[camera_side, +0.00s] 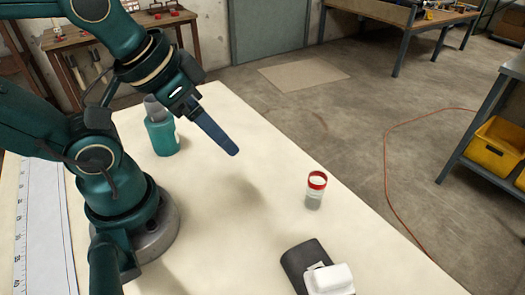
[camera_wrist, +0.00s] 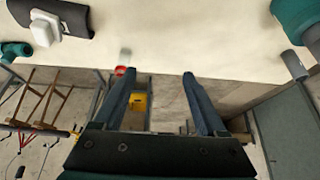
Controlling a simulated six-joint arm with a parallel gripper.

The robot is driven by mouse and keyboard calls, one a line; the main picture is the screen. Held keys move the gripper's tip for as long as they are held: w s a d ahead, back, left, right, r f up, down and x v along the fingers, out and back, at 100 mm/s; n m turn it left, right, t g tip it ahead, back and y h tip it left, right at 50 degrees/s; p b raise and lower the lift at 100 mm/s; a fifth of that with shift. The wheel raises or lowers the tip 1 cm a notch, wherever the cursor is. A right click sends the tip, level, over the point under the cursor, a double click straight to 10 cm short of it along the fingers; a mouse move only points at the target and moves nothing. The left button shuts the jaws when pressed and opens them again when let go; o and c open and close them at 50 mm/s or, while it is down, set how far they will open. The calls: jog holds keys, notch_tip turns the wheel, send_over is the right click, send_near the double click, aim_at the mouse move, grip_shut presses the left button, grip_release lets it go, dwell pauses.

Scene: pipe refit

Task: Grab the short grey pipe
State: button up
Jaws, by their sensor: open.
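The short grey pipe (camera_side: 153,106) shows at the left of the table in the side view, next to a teal fitting (camera_side: 162,137) that hides its lower part. I cannot tell whether the two touch. In the wrist view the grey pipe (camera_wrist: 293,66) is at the right edge, by the teal fitting (camera_wrist: 291,14). My gripper (camera_side: 234,151) is above the table, to the right of the pipe in the side view, its fingers slanting down to the right. In the wrist view my gripper (camera_wrist: 159,77) is open, with nothing between its fingers.
A dark pad (camera_side: 297,262) with a white block (camera_side: 330,279) lies at the front edge. A ruler strip (camera_side: 45,220) is at left. The table middle (camera_side: 235,205) is clear.

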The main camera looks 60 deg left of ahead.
notch_tip(320, 180, up, 4)
jog(key=a+f+m+g+y, duration=0.1)
jog(key=a+m+g+y, duration=0.9)
jog(key=a, duration=1.4)
jog(key=w+a+r+m+t+y, duration=0.2)
jog(key=w+a+m+t+y, duration=0.55)
jog(key=a+m, duration=0.2)
jog(key=shift+m+t, duration=0.45)
jog(key=shift+m, duration=0.1)
jog(key=f, duration=1.8)
jog(key=shift+w+d+f, duration=0.1)
jog(key=shift+d+f, duration=0.15)
jog(key=shift+x, duration=2.55)
grip_shut()
